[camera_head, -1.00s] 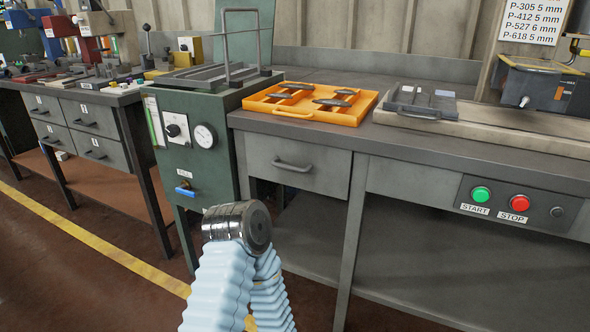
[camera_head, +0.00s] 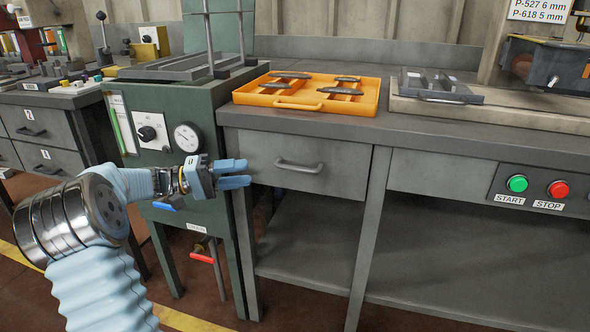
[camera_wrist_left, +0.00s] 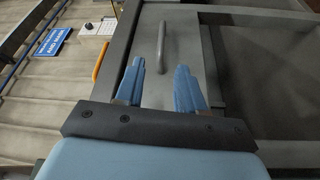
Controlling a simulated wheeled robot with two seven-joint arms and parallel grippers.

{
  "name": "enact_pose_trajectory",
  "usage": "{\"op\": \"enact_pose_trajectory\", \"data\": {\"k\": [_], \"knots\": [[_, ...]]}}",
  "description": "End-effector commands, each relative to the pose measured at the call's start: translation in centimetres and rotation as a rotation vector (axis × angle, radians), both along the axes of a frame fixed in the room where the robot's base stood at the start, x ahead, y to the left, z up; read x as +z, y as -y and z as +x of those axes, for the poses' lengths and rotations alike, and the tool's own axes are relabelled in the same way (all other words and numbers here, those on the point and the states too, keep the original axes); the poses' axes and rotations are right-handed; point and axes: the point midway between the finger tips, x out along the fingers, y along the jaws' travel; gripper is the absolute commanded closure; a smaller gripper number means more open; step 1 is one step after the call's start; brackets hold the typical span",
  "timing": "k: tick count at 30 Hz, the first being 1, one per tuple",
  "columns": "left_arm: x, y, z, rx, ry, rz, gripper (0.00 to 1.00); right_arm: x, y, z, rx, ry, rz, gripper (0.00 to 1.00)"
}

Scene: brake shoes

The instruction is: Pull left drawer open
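The grey drawer (camera_head: 340,168) is shut, set under the bench top below the orange tray. Its bar handle (camera_head: 298,166) is on the front face. My left gripper (camera_head: 247,173) is at the left edge of the drawer front, left of the handle, with its blue fingers pointing right. In the left wrist view the fingers (camera_wrist_left: 160,67) are apart with nothing between them. The handle (camera_wrist_left: 161,47) shows ahead of the fingertips, in line with the gap, and the drawer front (camera_wrist_left: 190,50) lies behind it. My right gripper is not in view.
The orange tray (camera_head: 249,97) with brake shoes sits on the bench top. A green machine (camera_head: 222,205) with a gauge (camera_head: 188,137) stands close behind my left gripper. START (camera_head: 517,183) and STOP (camera_head: 559,189) buttons are to the right. The space before the drawer is clear.

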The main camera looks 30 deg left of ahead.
Motion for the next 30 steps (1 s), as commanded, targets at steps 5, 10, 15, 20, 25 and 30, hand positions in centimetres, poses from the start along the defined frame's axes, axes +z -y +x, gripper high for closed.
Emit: {"op": "enact_pose_trajectory", "data": {"k": [5, 10, 15, 20, 25, 30], "knots": [[0.2, 2.9, 2.0, -0.005, -0.003, -0.002, 0.62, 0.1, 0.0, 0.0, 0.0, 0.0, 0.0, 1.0], [0.5, 6.3, 4.4, -0.007, -0.005, -0.003, 0.62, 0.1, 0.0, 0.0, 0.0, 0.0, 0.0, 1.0], [0.7, 8.8, 6.3, -0.004, -0.006, -0.002, 0.62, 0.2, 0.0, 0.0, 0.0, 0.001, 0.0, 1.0], [0.8, 10.2, 7.3, -0.003, -0.007, -0.002, 0.62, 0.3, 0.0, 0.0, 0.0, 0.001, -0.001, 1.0], [0.8, 10.6, 7.6, -0.002, -0.008, -0.002, 0.62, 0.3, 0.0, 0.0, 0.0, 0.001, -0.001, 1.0], [0.8, 10.6, 7.6, -0.002, -0.008, -0.002, 0.62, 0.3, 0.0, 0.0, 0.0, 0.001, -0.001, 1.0]]}}
